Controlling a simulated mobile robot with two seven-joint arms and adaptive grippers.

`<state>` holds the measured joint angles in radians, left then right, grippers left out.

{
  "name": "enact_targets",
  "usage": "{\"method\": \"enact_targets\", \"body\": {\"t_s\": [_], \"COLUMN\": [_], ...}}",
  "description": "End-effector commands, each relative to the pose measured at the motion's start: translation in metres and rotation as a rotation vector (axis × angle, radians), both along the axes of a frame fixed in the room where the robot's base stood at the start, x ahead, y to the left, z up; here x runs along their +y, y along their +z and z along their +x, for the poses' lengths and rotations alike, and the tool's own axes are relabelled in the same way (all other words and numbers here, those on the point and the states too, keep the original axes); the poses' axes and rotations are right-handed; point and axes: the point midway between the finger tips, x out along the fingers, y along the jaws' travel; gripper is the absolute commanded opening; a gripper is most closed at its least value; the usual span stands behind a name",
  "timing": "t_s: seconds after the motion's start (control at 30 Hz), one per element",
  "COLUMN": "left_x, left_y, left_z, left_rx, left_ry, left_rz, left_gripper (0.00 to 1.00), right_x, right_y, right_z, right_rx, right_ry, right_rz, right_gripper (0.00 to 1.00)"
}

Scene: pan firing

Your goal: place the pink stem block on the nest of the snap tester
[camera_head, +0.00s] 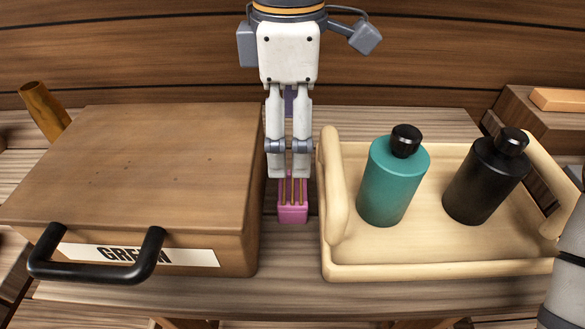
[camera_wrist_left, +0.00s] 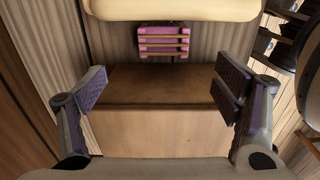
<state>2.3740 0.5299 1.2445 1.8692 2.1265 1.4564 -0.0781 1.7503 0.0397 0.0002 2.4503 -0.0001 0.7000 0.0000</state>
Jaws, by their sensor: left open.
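The pink stem block (camera_head: 292,214) stands low in the gap between a brown box and a cream tray, with several thin yellowish stems on it. My left gripper (camera_head: 289,176) hangs from above, just behind and over the block, and partly covers it. In the left wrist view my left gripper (camera_wrist_left: 165,92) is open with nothing between its fingers. There the block (camera_wrist_left: 163,42) lies beyond the fingertips, near the top. I cannot make out the snap tester or its nest. My right gripper is not in view.
The brown box (camera_head: 145,160), labelled and with a black handle, fills the left. The cream tray (camera_head: 440,268) at right holds a teal bottle (camera_head: 393,185) and a black bottle (camera_head: 484,180). The gap between box and tray is narrow. An orange block (camera_head: 560,99) lies at far right.

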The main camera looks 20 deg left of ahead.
Motion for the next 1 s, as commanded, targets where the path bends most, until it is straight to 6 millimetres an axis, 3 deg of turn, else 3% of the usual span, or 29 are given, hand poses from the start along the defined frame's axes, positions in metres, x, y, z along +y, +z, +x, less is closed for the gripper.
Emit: {"method": "enact_targets", "body": {"t_s": [0.1, 0.5, 0.6, 0.8, 0.87, 1.0], "left_x": [0.000, -0.009, -0.008, -0.008, -0.008, -0.008], "left_y": [-0.034, -0.100, -0.109, -0.108, -0.108, -0.108], "left_z": [0.000, 0.003, 0.003, 0.004, 0.004, 0.004], "left_rx": [0.015, 0.014, 0.009, 0.002, 0.002, 0.002], "left_ry": [-0.002, -0.001, -0.002, -0.001, -0.001, -0.001], "left_rz": [0.001, 0.001, 0.001, 0.000, 0.000, 0.000], "left_gripper": [0.83, 0.83, 0.83, 0.83, 0.74, 0.43], "right_x": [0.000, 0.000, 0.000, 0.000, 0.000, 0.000], "right_y": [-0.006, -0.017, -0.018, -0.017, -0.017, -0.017], "right_z": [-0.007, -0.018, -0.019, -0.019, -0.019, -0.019], "right_rx": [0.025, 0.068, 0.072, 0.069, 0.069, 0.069], "right_ry": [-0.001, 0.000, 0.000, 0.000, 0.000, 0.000], "right_rz": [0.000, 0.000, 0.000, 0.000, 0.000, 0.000], "right_gripper": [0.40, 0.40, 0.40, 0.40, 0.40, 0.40]}}
